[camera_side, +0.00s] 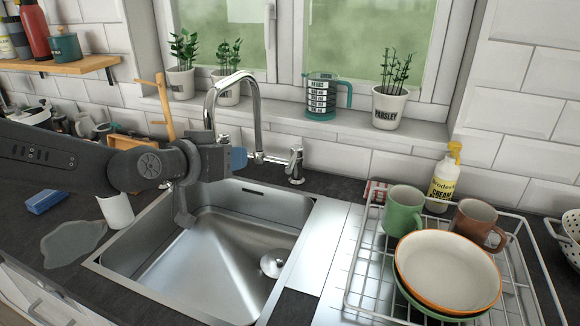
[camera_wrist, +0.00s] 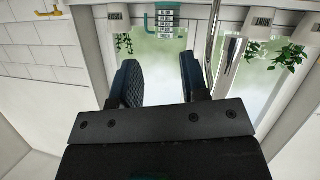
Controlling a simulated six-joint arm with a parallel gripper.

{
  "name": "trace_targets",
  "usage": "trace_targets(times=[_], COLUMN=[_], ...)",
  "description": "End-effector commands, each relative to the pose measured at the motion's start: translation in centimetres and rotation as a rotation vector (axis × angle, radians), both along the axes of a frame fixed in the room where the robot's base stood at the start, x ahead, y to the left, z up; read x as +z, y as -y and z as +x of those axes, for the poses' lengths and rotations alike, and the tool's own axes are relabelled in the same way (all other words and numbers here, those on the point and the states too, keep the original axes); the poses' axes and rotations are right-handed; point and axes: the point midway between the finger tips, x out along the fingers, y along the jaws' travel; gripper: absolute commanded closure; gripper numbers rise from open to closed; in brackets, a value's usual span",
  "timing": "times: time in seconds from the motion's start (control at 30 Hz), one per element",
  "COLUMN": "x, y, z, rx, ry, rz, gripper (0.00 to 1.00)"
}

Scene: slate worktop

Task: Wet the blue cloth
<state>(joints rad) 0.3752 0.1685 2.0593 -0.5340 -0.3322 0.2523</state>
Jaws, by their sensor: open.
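A small blue block-like item (camera_side: 45,201) lies on the dark worktop at the far left in the side view; I cannot tell for sure that it is the blue cloth. My gripper (camera_side: 238,158) is above the back of the sink, beside the faucet and well to the right of the blue item. In the wrist view my gripper (camera_wrist: 162,82) is open, with its two dark-blue padded fingers apart and nothing between them. The steel sink (camera_side: 240,230) looks empty, and no running water shows from the chrome faucet (camera_side: 252,90).
A grey puddle-like patch (camera_side: 75,243) and a white cup-like object (camera_side: 116,211) are left of the sink. A wire dish rack (camera_side: 357,270) with bowls and mugs stands right. A yellow-labelled bottle (camera_side: 444,180) stands behind it. Potted plants and a measuring jug (camera_side: 320,97) line the windowsill.

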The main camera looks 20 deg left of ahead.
Motion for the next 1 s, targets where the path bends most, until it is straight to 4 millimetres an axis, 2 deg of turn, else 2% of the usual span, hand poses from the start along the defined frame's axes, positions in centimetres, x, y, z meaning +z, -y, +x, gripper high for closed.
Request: trace_targets(times=[0.03, 0.1, 0.2, 0.4, 0.5, 0.67, 0.77, 1.0], x=[-1.5, -3.1, -5.7, -10.4, -11.7, -12.3, -12.3, -12.3], y=[1.4, 2.9, 4.6, 6.7, 7.1, 7.2, 6.9, 6.0], z=[1.5, 3.2, 4.9, 5.8, 5.7, 5.9, 6.9, 11.5], rx=[0.023, 0.069, 0.144, 0.274, 0.315, 0.339, 0.342, 0.342], ry=[0.032, 0.093, 0.176, 0.304, 0.342, 0.367, 0.367, 0.366], rz=[0.005, 0.015, 0.041, 0.121, 0.152, 0.167, 0.167, 0.167], gripper=[0.59, 0.59, 0.59, 0.59, 0.59, 0.59, 0.59, 0.59])
